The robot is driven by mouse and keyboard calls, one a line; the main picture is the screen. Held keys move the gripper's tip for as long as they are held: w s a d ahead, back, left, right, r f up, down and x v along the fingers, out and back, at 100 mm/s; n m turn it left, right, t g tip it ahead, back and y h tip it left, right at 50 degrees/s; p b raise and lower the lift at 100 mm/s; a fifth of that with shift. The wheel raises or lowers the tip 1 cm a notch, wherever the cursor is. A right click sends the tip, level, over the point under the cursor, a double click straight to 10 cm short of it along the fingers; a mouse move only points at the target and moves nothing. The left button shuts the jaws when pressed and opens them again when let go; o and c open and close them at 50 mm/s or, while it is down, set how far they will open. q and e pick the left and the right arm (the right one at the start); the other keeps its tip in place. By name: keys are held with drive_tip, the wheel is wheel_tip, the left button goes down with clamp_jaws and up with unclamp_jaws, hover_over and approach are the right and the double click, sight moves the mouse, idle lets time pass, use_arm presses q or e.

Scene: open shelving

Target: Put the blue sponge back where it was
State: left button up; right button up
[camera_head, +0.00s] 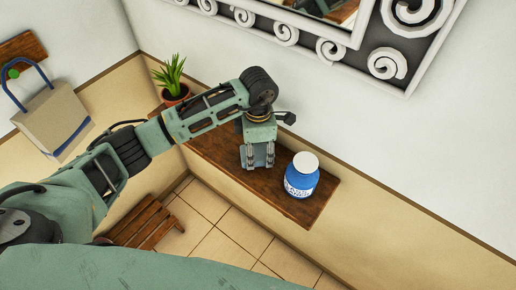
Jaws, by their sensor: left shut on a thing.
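My left gripper (257,157) comes in from the left and points down over the wooden shelf (225,158). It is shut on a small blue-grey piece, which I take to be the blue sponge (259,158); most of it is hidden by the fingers. The held piece is at or just above the shelf top; I cannot tell whether it touches. It is to the left of the blue bottle. My right gripper is not in view.
A blue bottle with a white cap (301,176) stands close to the right of my left gripper. A potted plant (173,83) stands at the shelf's left end. A mirror frame (385,60) hangs above. A wooden slatted piece (146,222) is below.

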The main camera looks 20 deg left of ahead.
sight(258, 152)
use_arm(q)
drive_tip(key=shift+f, duration=0.1)
drive_tip(key=shift+f, duration=0.15)
drive_tip(key=o, duration=1)
drive_tip(key=shift+r, duration=0.25)
wheel_tip(258, 152, up, 12)
drive_tip(key=b, duration=0.4)
